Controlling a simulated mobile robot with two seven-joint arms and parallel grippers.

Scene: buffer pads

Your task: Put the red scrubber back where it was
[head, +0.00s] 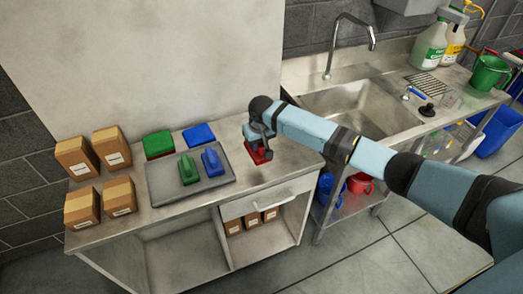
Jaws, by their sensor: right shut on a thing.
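My right gripper (261,140) is shut on the red scrubber (260,154), at the right part of the counter, right of the grey tray (165,190). The gripper hides much of the red scrubber, and I cannot tell whether it touches the counter. A green scrubber (188,170) and a blue scrubber (212,162) lie side by side on the tray. Behind the tray are a green pad (158,142) and a blue pad (199,135). A thin red edge shows at the front of the green pad. My left gripper is not in view.
Several cardboard boxes (113,146) stand at the counter's left end. A sink (350,105) with a tap is to the right, with bottles (432,45) and a green bucket (490,73) beyond. Bare counter (285,165) lies right of the gripper.

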